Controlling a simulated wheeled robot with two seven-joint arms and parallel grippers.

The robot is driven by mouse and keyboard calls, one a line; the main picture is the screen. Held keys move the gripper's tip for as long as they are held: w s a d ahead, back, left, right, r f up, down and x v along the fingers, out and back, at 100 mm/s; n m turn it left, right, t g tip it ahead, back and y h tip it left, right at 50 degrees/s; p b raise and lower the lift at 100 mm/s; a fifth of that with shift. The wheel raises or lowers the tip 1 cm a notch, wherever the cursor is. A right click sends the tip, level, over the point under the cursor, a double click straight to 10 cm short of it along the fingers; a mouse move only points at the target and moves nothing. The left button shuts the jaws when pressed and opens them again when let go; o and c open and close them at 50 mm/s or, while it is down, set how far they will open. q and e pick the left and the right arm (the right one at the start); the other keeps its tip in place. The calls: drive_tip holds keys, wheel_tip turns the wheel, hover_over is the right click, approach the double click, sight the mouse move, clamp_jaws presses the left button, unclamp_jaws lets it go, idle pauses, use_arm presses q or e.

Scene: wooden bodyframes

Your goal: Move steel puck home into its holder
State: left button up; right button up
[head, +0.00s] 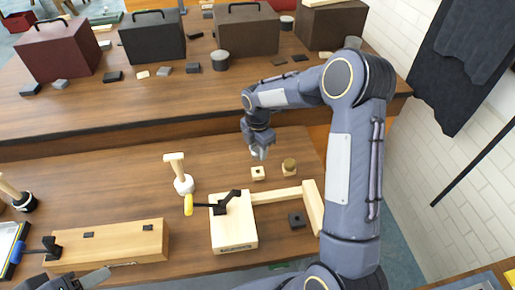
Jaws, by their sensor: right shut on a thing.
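My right gripper (258,150) points down over the middle of the front table. It is shut on a small grey metallic piece, which looks like the steel puck (260,156), mostly hidden by the fingers. Just below it in the picture is a small pale wooden block with a dark hole (257,173). A black square block with a hole (297,219) lies nearer the front. I cannot tell which of these two is the puck's holder. Part of my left gripper (85,281) shows at the bottom left edge; its jaw opening cannot be made out.
A round brown-topped wooden piece (289,165) stands right of the pale block. A wooden L-shaped frame (312,206) and a white-headed mallet (183,184) are nearby. Toolboxes (247,31) stand behind.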

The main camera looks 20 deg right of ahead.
sight(258, 159)
drive_tip(key=shift+f+b, duration=1.85)
drive_tip(key=shift+f, duration=0.85)
drive_tip(key=shift+f+b, duration=1.25)
drive_tip(key=shift+f, duration=0.4)
drive_tip(key=o, duration=1.2)
wheel_tip(258, 159, up, 8)
drive_tip(key=shift+f+b, duration=0.2)
drive_tip(key=shift+b, duration=0.2)
drive_tip(key=shift+r, duration=0.15)
